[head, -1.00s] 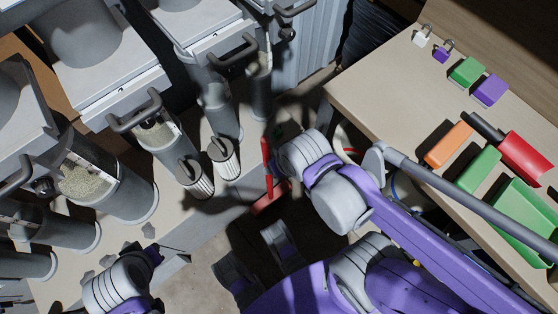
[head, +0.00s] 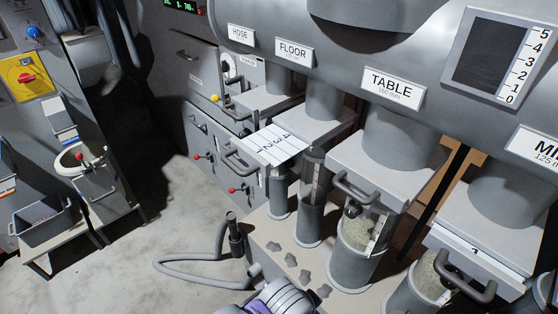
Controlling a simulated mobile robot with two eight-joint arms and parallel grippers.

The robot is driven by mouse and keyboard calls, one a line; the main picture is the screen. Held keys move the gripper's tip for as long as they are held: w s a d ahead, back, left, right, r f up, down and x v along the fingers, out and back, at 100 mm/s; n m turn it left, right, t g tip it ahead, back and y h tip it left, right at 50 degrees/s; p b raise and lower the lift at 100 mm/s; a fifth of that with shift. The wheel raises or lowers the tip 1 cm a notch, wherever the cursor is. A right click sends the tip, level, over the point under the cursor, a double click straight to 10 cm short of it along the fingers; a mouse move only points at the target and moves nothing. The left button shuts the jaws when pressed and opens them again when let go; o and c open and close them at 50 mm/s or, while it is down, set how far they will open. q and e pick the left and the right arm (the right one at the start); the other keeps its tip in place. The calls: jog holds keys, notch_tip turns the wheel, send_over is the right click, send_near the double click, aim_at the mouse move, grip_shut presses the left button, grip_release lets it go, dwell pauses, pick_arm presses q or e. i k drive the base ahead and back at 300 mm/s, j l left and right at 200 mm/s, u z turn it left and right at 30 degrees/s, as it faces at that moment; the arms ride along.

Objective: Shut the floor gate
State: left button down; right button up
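The FLOOR label (head: 293,53) is on the big grey housing, between the HOSE and TABLE labels. Below it, the floor gate (head: 274,146) is a flat white plate marked with numbers, standing well out of its grey block toward the left. Its dark bar handle (head: 238,162) is at the outer end. A grey tube with a clear window hangs under the block. A grey and purple part of one of my arms shows at the bottom edge, well below the gate. No gripper fingers can be made out in this view.
The table gate's handle (head: 356,191) is close to its block on the right. A grey hose (head: 185,275) with an upright dark nozzle lies at the lower left of the spouts. Cabinets with red-knobbed levers stand behind the floor gate. The concrete floor at left is mostly clear.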

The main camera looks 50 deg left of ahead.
aim_at(264, 150)
jog(key=u, duration=2)
